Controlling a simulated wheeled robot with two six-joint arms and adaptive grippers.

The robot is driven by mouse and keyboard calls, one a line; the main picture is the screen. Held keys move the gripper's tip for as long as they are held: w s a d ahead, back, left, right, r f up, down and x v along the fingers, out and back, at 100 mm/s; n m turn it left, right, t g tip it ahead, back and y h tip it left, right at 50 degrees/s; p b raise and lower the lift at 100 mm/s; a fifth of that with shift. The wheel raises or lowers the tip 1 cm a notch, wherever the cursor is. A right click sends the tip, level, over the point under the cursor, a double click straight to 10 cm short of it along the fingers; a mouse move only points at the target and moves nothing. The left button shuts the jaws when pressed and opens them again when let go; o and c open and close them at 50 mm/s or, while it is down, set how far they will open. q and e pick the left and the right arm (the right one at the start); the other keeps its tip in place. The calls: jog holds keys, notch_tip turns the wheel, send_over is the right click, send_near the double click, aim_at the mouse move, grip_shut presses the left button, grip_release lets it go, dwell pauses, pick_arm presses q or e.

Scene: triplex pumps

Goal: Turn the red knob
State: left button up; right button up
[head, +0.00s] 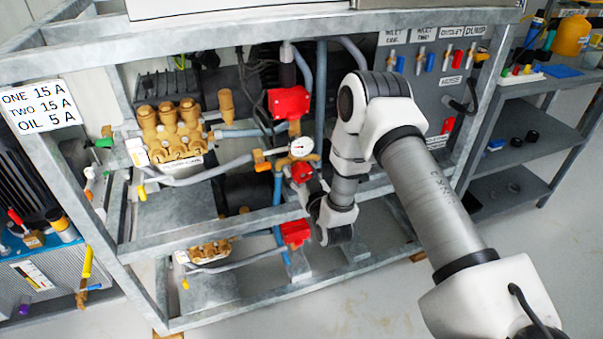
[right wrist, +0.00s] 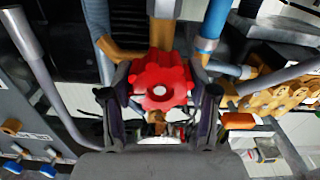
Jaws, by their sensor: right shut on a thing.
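The red knob (head: 301,171) sits below the round white gauge (head: 302,147) on the brass fitting of the pump frame. In the right wrist view the lobed red knob (right wrist: 161,82) fills the space between the two dark fingers. My right gripper (head: 308,186) reaches it from the lower right and is shut on it. The arm and fingers hide part of the knob in the head view. My left gripper is not in view.
A red box (head: 289,102) sits above the gauge and another red box (head: 295,233) below. Grey frame rails (head: 225,240) run around the pumps. Brass pump heads (head: 172,128) and a grey hose (head: 200,177) lie to the left. A labelled panel (head: 425,90) stands at right.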

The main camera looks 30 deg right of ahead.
jog(key=m+b, duration=0.1)
jog(key=m, duration=0.4)
jog(key=m+b, duration=0.2)
jog(key=m, duration=0.4)
jog(key=shift+m, duration=0.3)
dwell(0.3)
jog(key=o, duration=1.2)
jog(key=shift+c, duration=0.2)
jog(key=v, duration=1.2)
